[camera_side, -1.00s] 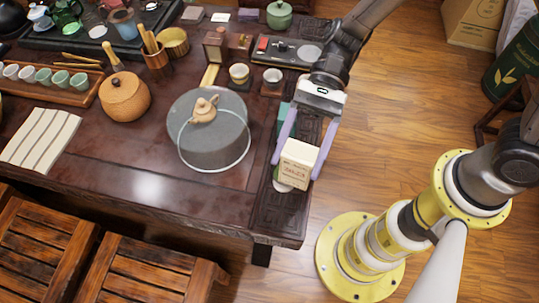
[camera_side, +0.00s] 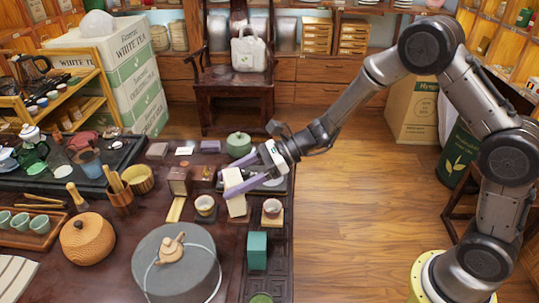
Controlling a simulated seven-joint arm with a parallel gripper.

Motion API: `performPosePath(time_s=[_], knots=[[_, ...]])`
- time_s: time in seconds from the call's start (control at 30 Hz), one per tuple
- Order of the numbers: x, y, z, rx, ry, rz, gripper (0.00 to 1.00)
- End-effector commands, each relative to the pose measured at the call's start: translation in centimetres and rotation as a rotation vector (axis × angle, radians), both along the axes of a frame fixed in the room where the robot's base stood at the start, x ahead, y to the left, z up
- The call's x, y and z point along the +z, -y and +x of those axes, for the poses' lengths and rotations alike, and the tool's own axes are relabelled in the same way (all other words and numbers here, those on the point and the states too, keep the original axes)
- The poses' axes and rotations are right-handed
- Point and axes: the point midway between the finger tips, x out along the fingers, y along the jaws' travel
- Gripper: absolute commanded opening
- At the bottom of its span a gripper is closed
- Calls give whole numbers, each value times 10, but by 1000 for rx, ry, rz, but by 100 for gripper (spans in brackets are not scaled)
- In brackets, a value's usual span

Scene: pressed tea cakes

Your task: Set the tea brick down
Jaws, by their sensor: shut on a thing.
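The tea brick (camera_side: 236,207) is a cream-wrapped block in the side view, right of the picture's middle-left, over the back right part of the dark table (camera_side: 110,285). My gripper (camera_side: 238,187) reaches in from the right and is shut on it. The brick stands roughly upright with a slight tilt. I cannot tell whether its lower end touches the table.

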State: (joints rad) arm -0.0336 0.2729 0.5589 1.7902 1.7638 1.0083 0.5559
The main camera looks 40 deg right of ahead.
Motion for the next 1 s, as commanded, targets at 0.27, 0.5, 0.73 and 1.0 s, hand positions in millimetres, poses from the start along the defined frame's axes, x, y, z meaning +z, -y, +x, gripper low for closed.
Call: performPosePath(time_s=[0.27,0.5,0.73,1.0], knots=[[4,124,69,-401,2,0,0],[7,226,89,-653,1,0,0],[6,277,84,-747,2,0,0],[-9,289,114,-758,0,1,0]])
